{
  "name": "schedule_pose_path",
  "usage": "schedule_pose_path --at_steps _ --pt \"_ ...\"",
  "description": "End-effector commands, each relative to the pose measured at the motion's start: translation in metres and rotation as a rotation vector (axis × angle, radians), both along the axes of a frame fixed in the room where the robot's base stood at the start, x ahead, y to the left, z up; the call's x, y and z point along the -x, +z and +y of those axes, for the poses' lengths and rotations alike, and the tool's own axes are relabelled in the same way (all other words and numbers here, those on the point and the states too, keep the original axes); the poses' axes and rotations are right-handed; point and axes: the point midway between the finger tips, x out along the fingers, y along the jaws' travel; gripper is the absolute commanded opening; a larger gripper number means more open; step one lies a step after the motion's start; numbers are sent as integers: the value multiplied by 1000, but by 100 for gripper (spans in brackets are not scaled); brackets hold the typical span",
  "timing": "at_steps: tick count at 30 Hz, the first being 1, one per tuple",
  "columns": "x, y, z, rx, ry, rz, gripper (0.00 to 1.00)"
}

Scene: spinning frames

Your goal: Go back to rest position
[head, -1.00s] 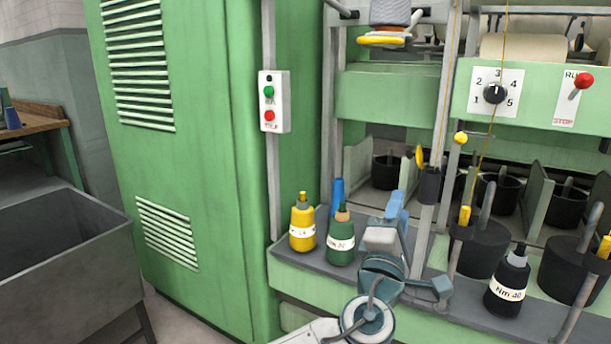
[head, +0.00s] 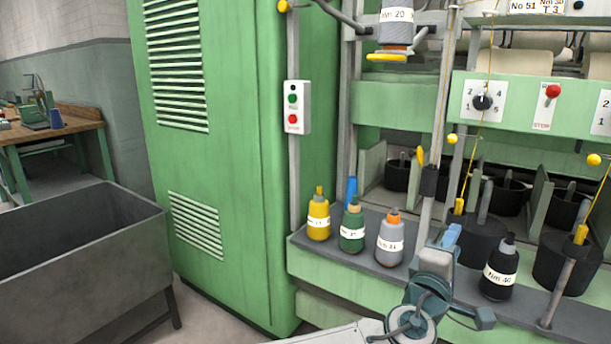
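My gripper (head: 452,238) is at the lower middle right of the head view, in front of the ledge (head: 350,262) of the green machine. Blue finger parts show at its tip, seen from behind, and I cannot tell whether it is open or shut. A yellow bottle (head: 318,218), a green bottle (head: 352,228) and a grey bottle (head: 390,245) with an orange top stand upright on the ledge, left of my gripper. A black bottle (head: 498,274) labelled Nm 40 stands just right of it. My wrist hides part of the ledge.
A grey metal bin (head: 100,262) stands at the left, with a wooden bench (head: 60,130) behind it. A tall green cabinet (head: 225,130) adjoins the ledge. A grey upright post (head: 437,130) rises close to my gripper. Black cans (head: 480,238) stand behind it.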

Motion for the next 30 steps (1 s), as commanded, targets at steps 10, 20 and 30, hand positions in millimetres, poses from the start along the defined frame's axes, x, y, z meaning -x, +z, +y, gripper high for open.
schedule_pose_path --at_steps 10,20,30 --pt "16 -76 -89 -354 -230 106 36" --pt "65 -186 -116 -894 -520 247 36" --pt "94 -209 -46 -1371 -662 375 36"
